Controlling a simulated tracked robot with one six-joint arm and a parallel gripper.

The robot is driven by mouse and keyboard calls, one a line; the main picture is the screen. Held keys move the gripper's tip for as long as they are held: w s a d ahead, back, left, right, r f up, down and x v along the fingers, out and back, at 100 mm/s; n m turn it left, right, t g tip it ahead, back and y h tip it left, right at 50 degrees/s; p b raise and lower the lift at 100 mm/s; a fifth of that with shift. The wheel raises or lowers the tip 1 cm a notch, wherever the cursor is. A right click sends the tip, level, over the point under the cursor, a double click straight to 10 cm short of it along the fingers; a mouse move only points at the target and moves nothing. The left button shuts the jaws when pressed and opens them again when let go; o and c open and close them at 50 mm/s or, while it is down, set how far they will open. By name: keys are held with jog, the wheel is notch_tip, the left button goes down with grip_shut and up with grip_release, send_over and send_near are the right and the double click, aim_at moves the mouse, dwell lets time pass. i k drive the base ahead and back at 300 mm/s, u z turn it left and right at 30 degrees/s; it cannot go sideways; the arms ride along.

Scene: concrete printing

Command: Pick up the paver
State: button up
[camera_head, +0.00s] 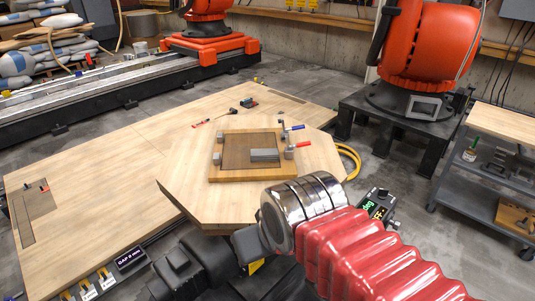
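The paver appears to be the small grey rectangular block (265,155) lying flat on a square wooden fixture board (225,177), right of the board's middle. The board has a darker panel, metal blocks and red- and blue-handled clamps around it. It rests on an octagonal wooden top (200,205). My arm, with a red ribbed sleeve and a chrome joint, crosses the lower right in front of it. My black gripper (170,280) is at the bottom, left of the chrome joint and well apart from the block. Its fingers cannot be made out clearly.
A long wooden table (90,190) extends left, with a small display (130,258) at its front edge. Small tools (230,112) lie behind the board. Orange robot arms (430,45) stand at the back. A grey cart (480,175) is at right, a yellow hose (350,158) on the floor.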

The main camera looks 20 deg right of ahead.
aim_at(272, 154)
jog(key=i, duration=0.9)
jog(key=u, duration=0.05)
